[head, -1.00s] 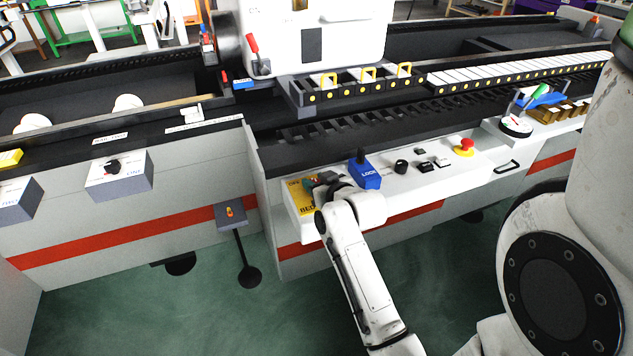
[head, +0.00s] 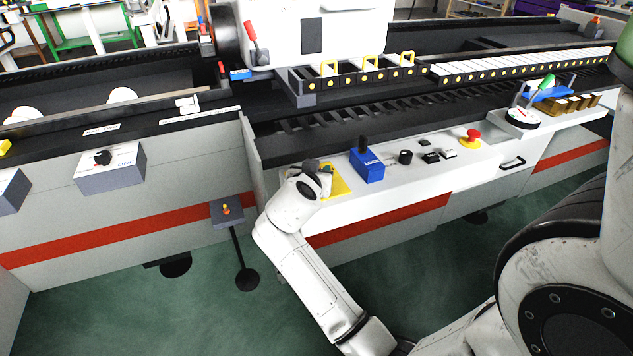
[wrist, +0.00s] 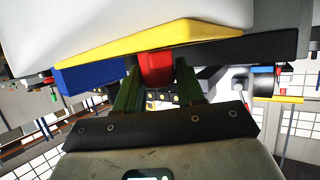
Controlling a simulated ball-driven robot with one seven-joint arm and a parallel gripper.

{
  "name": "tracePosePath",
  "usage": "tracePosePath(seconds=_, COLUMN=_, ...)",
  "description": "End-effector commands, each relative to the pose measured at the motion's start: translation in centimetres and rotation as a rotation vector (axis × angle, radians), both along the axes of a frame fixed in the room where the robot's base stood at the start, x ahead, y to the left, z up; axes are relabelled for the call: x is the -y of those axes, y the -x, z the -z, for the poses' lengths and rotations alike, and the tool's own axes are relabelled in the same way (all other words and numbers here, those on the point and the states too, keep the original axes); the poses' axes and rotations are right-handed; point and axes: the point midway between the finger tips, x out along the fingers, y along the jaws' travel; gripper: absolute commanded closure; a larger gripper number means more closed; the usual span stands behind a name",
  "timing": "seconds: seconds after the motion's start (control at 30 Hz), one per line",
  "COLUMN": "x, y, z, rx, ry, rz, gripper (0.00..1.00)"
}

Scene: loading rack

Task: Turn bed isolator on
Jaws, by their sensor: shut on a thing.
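The bed isolator shows as a yellow plate (head: 338,182) at the left end of the white control panel, mostly hidden behind my wrist in the head view. In the wrist view the yellow plate (wrist: 190,38) spans the top, with a red knob or handle (wrist: 155,68) just below it. My gripper (wrist: 157,82) has its two fingers on either side of this red part and is shut on it. In the head view my wrist covers the knob, so which way it is turned cannot be told.
Right of the plate, a blue LOCK box (head: 367,166) with a black lever stands close by. A pedestal (head: 228,211) stands on the floor at the left.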

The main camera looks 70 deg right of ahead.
Motion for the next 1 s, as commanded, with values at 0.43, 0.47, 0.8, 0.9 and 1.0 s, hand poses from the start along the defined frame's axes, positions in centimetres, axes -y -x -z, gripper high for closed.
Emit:
tracePosePath(seconds=0.43, x=0.0, y=-0.31, z=0.38, rx=0.003, ry=-0.002, rz=0.415, gripper=0.92)
tracePosePath(seconds=0.47, x=-0.01, y=-0.29, z=0.37, rx=0.004, ry=-0.002, rz=0.443, gripper=0.92)
tracePosePath(seconds=0.8, x=0.04, y=-0.16, z=0.28, rx=0.001, ry=-0.004, rz=0.68, gripper=0.92)
tracePosePath(seconds=0.9, x=0.02, y=-0.13, z=0.23, rx=0.0, ry=-0.004, rz=0.724, gripper=0.92)
tracePosePath(seconds=1.0, x=0.03, y=-0.13, z=0.19, rx=0.001, ry=-0.004, rz=0.755, gripper=0.92)
